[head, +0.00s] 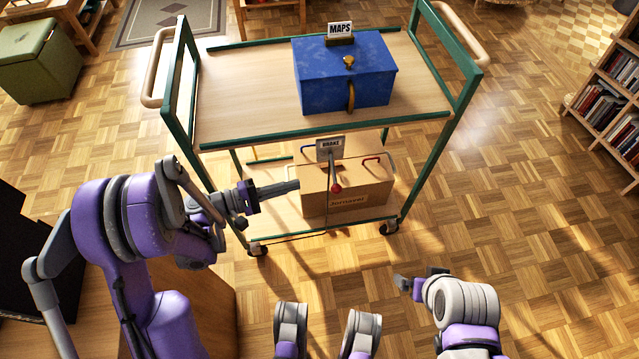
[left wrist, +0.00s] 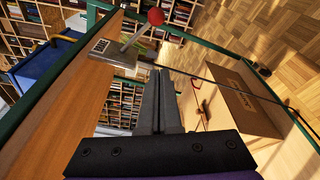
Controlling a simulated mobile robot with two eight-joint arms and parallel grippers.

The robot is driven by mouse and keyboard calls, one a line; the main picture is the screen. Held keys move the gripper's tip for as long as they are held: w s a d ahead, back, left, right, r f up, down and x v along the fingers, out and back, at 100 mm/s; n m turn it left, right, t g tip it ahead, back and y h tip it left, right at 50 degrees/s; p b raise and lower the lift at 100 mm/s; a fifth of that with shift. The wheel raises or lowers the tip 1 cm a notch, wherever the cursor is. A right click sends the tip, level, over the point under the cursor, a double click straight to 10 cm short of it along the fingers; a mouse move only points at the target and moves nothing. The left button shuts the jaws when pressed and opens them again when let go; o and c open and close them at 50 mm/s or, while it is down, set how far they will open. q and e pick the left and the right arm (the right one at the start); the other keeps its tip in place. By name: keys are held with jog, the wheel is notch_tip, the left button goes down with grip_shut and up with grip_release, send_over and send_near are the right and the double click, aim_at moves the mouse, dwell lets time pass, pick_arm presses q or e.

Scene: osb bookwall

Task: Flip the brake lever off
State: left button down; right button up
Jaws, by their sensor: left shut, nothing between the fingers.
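The brake lever is a thin metal rod with a red ball knob (head: 335,188), mounted by the grey BRAKE sign (head: 329,150) at the near edge of the cart. In the head view the knob hangs below the sign. The left wrist view shows the red knob (left wrist: 156,16) at the top, with the rod running to the BRAKE plate (left wrist: 102,47). My left gripper (head: 297,185) is shut and empty, left of the knob and apart from it. Its closed fingers (left wrist: 159,76) point toward the lever's area. My right gripper (head: 402,283) is low at right; its fingers are unclear.
The green-framed cart (head: 240,110) has a wooden top carrying a blue box (head: 345,80) with a MAPS sign. A cardboard box (head: 375,197) sits on its lower shelf. A green stool (head: 40,62) is at left, bookshelves (head: 610,95) at right. Floor right of the cart is clear.

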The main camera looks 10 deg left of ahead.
aim_at(334, 173)
pick_arm(q)
jog(key=w+d+b, duration=0.1)
jog(key=d, duration=0.8)
jog(key=shift+d+r+b, duration=0.15)
jog(key=shift+r+b, duration=0.2)
jog(key=shift+r, duration=0.05)
jog(key=shift+s+r+n, duration=0.1)
jog(key=shift+r+n, duration=0.2)
jog(key=shift+n, duration=0.2)
notch_tip(334, 173, up, 6)
jog(key=s+n+g+p, duration=0.1)
jog(key=n+g+p, duration=0.1)
jog(key=n+p, duration=0.2)
jog(key=n, duration=0.3)
jog(key=shift+d+r+n+g, duration=0.2)
jog(key=shift+d+n+g, duration=0.1)
jog(key=shift+n, duration=0.1)
jog(key=shift+r, duration=0.1)
dwell(0.5)
